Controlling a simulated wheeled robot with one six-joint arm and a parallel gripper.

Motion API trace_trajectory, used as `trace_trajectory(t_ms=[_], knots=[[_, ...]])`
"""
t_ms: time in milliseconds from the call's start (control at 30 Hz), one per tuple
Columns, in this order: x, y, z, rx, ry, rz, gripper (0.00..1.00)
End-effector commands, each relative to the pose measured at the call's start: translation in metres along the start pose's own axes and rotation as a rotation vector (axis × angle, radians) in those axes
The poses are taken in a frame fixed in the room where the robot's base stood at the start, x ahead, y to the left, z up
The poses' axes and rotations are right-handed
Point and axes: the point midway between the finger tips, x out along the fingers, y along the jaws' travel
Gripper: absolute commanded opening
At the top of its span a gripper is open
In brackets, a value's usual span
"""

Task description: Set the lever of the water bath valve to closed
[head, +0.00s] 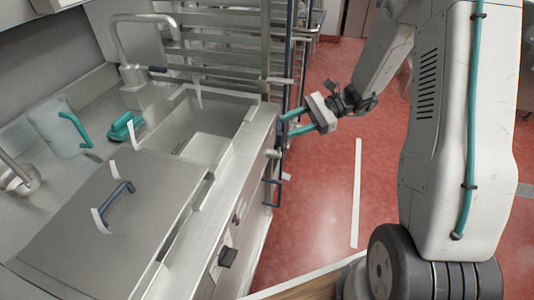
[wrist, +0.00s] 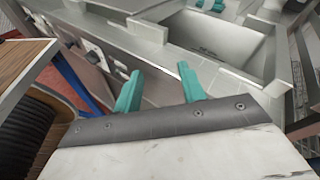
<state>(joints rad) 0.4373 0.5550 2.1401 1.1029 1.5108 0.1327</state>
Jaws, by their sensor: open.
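My gripper (head: 292,123), with two teal fingers, is open and empty beside the far front edge of the steel counter. In the wrist view my gripper (wrist: 158,88) has its fingers apart, with the counter edge and front panel beyond them. A fitting on the panel (wrist: 97,57) also shows in the wrist view. I cannot tell which of these is the water bath valve lever, nor its setting. My gripper appears apart from them.
A sink (head: 205,135) with a tall tap (head: 130,70) is set in the counter. A steel lid (head: 100,230) with a blue handle lies nearer. A teal brush (head: 124,127) lies by the sink. A rack (head: 225,45) stands behind. Red floor (head: 325,190) is open right of the counter.

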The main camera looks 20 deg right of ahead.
Motion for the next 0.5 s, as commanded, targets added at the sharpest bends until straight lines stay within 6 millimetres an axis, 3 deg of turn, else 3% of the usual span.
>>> trace_trajectory(t_ms=[33,200,333,500], knots=[[-0.005,-0.004,-0.026,0.062,-0.037,-0.065,0.41],[-0.021,-0.015,-0.093,0.214,-0.128,-0.268,0.41],[-0.030,-0.017,-0.127,0.284,-0.171,-0.369,0.41],[-0.034,-0.017,-0.146,0.320,-0.191,-0.426,0.41]])
